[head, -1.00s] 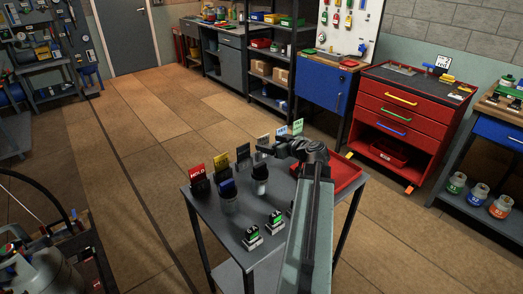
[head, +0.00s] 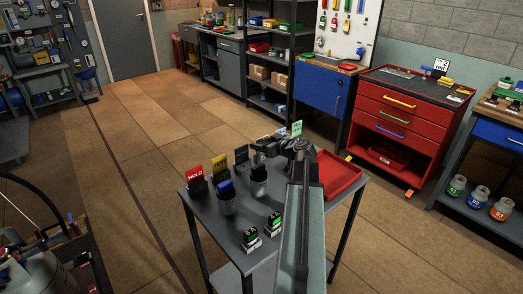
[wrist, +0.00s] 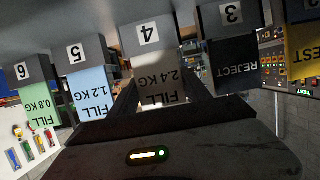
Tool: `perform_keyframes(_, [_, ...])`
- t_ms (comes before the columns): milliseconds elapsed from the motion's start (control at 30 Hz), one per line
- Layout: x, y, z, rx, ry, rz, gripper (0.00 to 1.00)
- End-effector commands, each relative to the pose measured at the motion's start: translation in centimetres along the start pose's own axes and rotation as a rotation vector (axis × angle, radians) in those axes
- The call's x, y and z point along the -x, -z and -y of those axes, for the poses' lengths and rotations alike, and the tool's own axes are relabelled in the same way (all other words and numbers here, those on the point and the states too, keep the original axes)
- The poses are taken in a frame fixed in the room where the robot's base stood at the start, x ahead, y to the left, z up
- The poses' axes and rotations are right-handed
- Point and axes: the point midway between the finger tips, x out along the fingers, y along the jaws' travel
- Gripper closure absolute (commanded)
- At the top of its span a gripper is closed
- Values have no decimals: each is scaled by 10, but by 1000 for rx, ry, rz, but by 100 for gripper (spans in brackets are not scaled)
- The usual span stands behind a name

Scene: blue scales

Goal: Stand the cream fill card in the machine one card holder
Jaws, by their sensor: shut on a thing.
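The cream fill card (wrist: 163,86), marked FILL 2.4 KG, shows upside down at the middle of the wrist view, in the grey holder numbered 4 (wrist: 148,36). My gripper (wrist: 163,103) is shut on this card's free end. In the head view my gripper (head: 262,150) is at the row of cards on the grey cart (head: 243,207) and hides the cream card. I cannot pick out the machine one card holder.
Beside the cream card are a blue 1.2 KG card (wrist: 88,94), a green 0.8 KG card (wrist: 40,105), a black REJECT card (wrist: 235,62) and a yellow card (wrist: 302,50). A red tray (head: 340,177) and two small black-and-green items (head: 250,239) are on the cart.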

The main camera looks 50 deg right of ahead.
Motion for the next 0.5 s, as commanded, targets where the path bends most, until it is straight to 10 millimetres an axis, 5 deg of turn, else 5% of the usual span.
perform_keyframes(267, [2, 6, 0, 0, 1, 0, 89])
perform_keyframes(500, [16, 44, 1, 0, 1, 0, 89])
